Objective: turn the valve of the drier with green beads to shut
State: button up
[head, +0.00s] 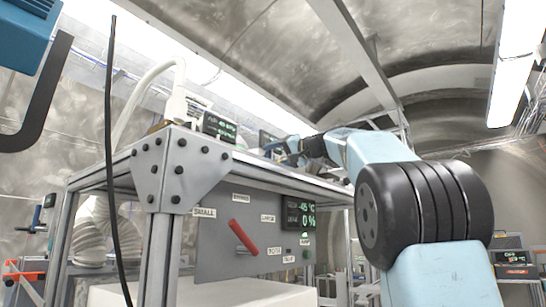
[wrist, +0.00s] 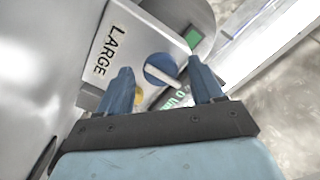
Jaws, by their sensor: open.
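In the wrist view my gripper (wrist: 160,67) is open, with one blue finger on each side of a round blue knob with a pale bar handle (wrist: 160,74). I cannot tell whether the fingers touch the knob. It is beside a white plate marked LARGE (wrist: 112,48). A small green square (wrist: 194,37) shows by a grey round body (wrist: 185,12) just beyond; I cannot tell whether it is the bead window. In the head view my gripper (head: 285,147) is over the bench top, small and partly hidden by my arm. No beads show clearly there.
The metal-framed bench (head: 168,170) has a front panel with a red lever (head: 243,236) and labels. A display (head: 300,213) reads about -65 °C and 0 %. A small readout box (head: 219,126) and a white hose (head: 150,78) are at the bench's near corner.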

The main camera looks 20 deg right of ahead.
jog(key=shift+c, duration=0.5)
jog(key=c, duration=0.9)
jog(key=shift+a, duration=0.25)
jog(key=shift+c, duration=0.3)
jog(key=shift+d, duration=0.15)
